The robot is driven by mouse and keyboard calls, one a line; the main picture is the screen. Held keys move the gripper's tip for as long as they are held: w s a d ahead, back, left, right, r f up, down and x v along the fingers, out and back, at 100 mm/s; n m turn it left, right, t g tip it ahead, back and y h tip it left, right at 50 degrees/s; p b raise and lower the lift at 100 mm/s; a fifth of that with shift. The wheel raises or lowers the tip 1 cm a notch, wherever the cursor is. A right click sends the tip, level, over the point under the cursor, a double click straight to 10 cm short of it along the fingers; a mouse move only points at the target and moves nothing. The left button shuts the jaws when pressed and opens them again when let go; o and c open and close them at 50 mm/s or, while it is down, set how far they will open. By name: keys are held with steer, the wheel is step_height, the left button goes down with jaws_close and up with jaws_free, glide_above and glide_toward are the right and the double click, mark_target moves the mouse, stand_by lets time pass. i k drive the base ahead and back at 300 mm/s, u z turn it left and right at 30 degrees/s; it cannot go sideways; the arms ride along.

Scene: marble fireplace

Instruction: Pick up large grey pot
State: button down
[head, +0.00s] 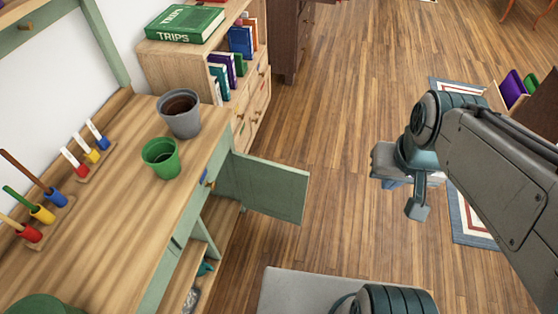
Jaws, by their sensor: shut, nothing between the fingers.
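The large grey pot (182,123) stands upright on the wooden desk top, near its far right corner. Dark brown soil-like content shows inside it. A smaller green pot (161,160) stands just in front of it, slightly to the left. My gripper (417,208) hangs over the open floor, well to the right of the desk and apart from the pot. It is shut and empty. The arm hides part of the floor on the right.
The desk (130,215) also bears colourful peg holders (85,152). An open green cabinet door (268,188) juts out from the desk's right side. A bookcase (180,65) stands behind. Wooden floor (345,130) lies clear between door and arm.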

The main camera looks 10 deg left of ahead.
mark_target(187, 126)
steer(key=z, duration=0.4)
steer(key=i, duration=2.9)
steer(key=u, duration=4.25)
